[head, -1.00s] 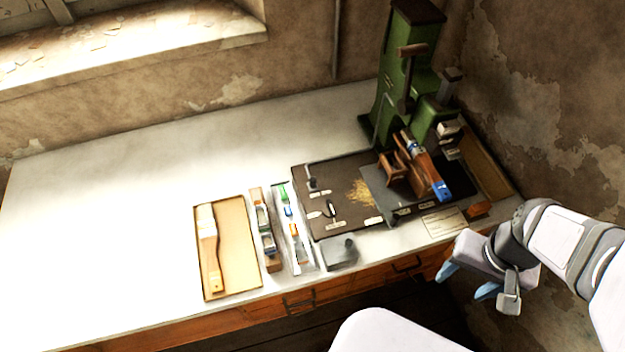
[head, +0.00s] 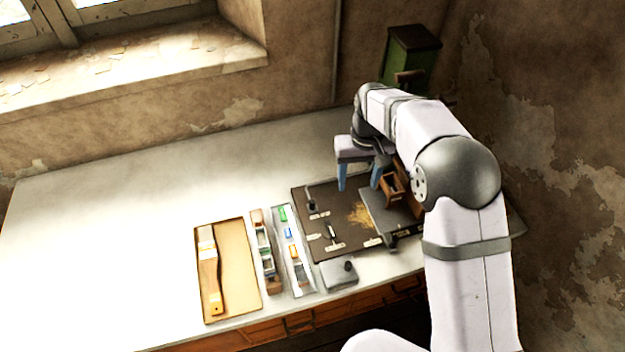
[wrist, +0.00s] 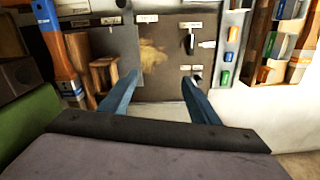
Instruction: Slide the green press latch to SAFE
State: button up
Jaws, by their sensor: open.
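The green press (head: 408,60) stands at the back right of the bench. Only its top shows in the head view, since my arm covers the rest. A green part of it (wrist: 28,130) shows at the left edge of the wrist view. I cannot make out the press latch or a SAFE label in either current view. My gripper (head: 358,186) is open and empty, its two blue fingers pointing down over the back of the dark board (head: 318,222). In the wrist view the fingers (wrist: 160,88) are well apart with nothing between them.
A wooden block (wrist: 103,78) and a blue-handled tool (wrist: 58,45) lie left of my fingers in the wrist view. Left of the board are strips of coloured pieces (head: 288,240) and a tray (head: 250,285) holding a brush (head: 208,270). The bench's left half is clear.

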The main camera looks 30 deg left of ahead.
jog(key=n, duration=0.2)
send_over(312, 201)
notch_tip(312, 201, down, 5)
jog(key=shift+r, duration=0.2)
notch_tip(312, 201, down, 10)
jog(key=b, duration=0.6)
jog(key=shift+r, duration=0.1)
jog(key=shift+c, duration=0.7)
jog(key=c, duration=1.1)
